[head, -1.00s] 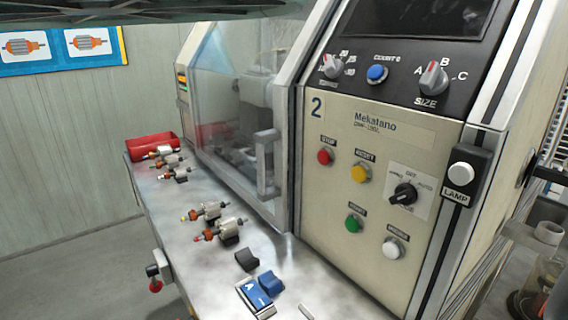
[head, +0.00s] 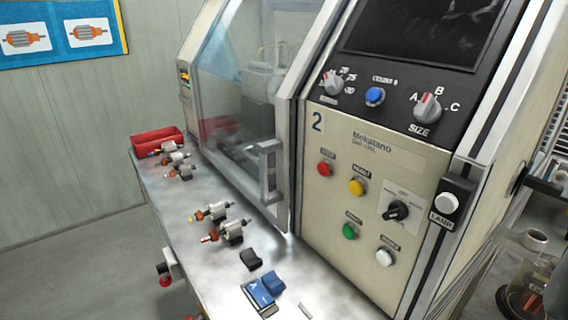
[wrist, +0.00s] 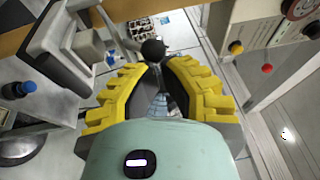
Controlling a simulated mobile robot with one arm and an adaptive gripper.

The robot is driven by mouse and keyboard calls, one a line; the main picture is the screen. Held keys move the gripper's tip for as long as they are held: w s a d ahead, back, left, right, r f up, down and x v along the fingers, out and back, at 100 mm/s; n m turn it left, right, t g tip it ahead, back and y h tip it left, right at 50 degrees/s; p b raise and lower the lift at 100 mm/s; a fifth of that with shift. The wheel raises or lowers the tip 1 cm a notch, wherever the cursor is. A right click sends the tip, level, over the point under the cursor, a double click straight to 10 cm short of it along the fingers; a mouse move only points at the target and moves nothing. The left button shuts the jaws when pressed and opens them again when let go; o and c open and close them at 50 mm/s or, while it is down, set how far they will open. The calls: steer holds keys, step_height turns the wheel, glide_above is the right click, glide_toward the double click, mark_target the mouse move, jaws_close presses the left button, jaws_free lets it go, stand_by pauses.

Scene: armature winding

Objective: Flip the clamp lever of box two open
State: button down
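Box two shows in the head view as a beige machine (head: 400,170) with a "2" on its front panel. Its clear sloped door (head: 237,100) with a grey handle (head: 268,172) stands in front of a grey mechanism, blurred behind the pane. I cannot make out a clamp lever in the head view. In the wrist view, my gripper (wrist: 158,72) has yellow-edged fingers that stand apart with nothing held. A black ball knob on a stem (wrist: 153,50) shows just beyond the gap between the fingertips; I cannot tell whether it is the clamp lever or touches them. My gripper is not in the head view.
Several armatures (head: 216,212) lie along the metal ledge (head: 205,265), with a red tray (head: 157,141) behind and a blue block (head: 262,288) in front. In the wrist view, a grey block (wrist: 60,50) is left and a panel with red and yellow buttons (wrist: 262,30) right.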

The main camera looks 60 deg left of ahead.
steer(key=shift+w+a+r+n+g+y+p, duration=0.1)
steer(key=shift+w+r+n+g+y+p, duration=0.35)
steer(key=shift+p, duration=1.85)
steer(key=shift+w+r+m+g+y+p, duration=0.2)
steer(key=shift+r+g+p, duration=0.5)
steer(key=shift+p, duration=1.6)
steer(key=shift+w+r+n+g+p, duration=0.35)
steer(key=shift+w+g+p, duration=0.3)
steer(key=shift+p, duration=1.1)
steer(key=shift+a+f, duration=0.1)
steer(key=shift+w+r+g+p, duration=0.2)
steer(key=shift+r+g+p, duration=0.1)
steer(key=shift+g+p, duration=0.45)
stand_by(0.8)
